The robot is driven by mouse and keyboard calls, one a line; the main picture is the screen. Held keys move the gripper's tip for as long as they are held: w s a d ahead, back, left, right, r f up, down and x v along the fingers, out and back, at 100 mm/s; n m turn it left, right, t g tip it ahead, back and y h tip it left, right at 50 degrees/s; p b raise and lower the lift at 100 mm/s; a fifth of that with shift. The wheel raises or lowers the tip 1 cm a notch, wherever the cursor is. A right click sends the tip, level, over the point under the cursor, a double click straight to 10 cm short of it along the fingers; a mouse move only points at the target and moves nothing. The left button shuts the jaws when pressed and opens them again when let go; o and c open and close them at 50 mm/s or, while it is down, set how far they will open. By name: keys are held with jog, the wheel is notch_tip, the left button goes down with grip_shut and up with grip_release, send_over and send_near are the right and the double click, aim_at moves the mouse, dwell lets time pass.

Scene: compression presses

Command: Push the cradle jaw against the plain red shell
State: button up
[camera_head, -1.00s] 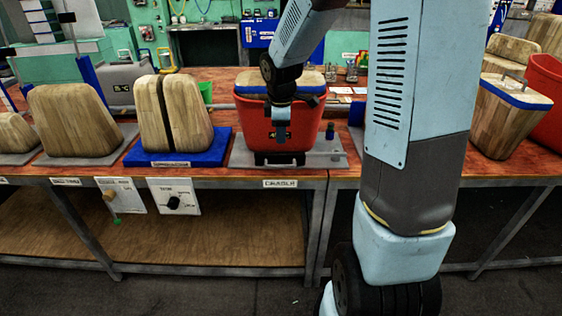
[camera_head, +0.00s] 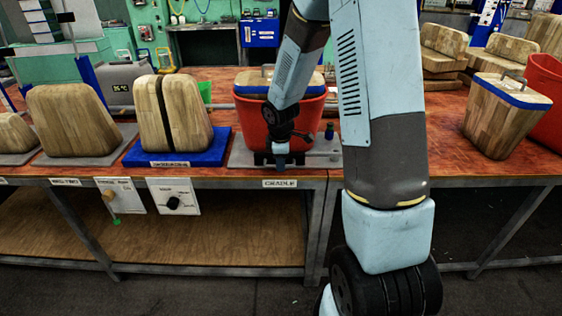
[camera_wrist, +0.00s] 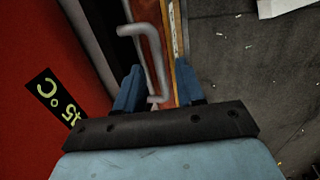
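A red shell (camera_head: 310,108) with a blue-rimmed wooden block in its top stands upright on the grey cradle (camera_head: 243,158) at the bench's front edge. In the wrist view the shell (camera_wrist: 35,45) fills the left side, with a black label in yellow characters. My gripper (camera_head: 281,160) is low in front of the shell, at the cradle's front. In the wrist view its blue fingers (camera_wrist: 158,82) are apart, with a grey bent handle (camera_wrist: 150,40) between them. I cannot tell whether they touch it. The jaw itself is mostly hidden behind my gripper.
A split wooden form (camera_head: 185,115) on a blue base (camera_head: 215,148) stands left of the cradle. A small dark bottle (camera_head: 329,131) stands at the cradle's right. Another red shell (camera_head: 548,90) and a wooden block (camera_head: 500,120) are at the far right.

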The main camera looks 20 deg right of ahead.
jog(key=shift+f, duration=0.25)
jog(key=shift+c, duration=0.3)
grip_shut()
